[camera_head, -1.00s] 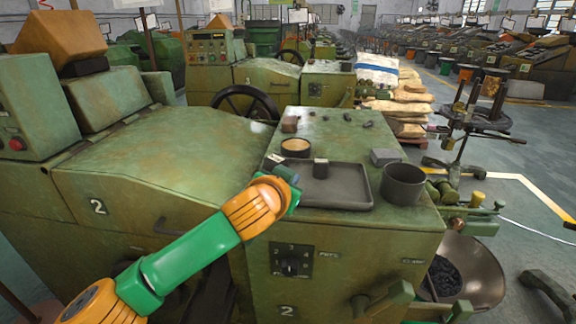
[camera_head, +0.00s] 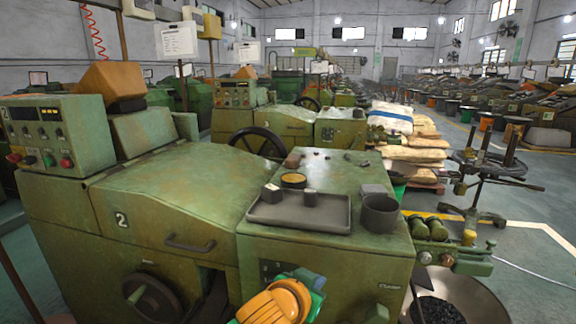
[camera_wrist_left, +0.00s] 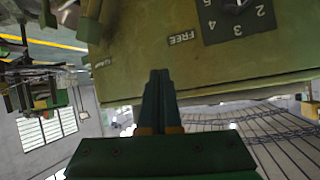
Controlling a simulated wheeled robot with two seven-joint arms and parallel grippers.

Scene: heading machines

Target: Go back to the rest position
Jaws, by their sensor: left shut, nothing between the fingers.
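My left gripper (camera_head: 310,283) shows at the bottom of the head view, low in front of the machine, with the orange wrist part beside it. In the left wrist view its two dark green fingers (camera_wrist_left: 159,75) are shut together with nothing between them. The front panel of the green heading machine (camera_wrist_left: 150,40), with its numbered dial (camera_wrist_left: 236,8), shows past the fingertips. My right gripper is not in view.
The green machine (camera_head: 165,185) fills the middle. On its top stand a grey tray (camera_head: 300,222) with small blocks, and a dark cup (camera_head: 380,213). A metal bowl (camera_head: 480,300) of dark pieces is at lower right. Open floor (camera_head: 540,215) lies right.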

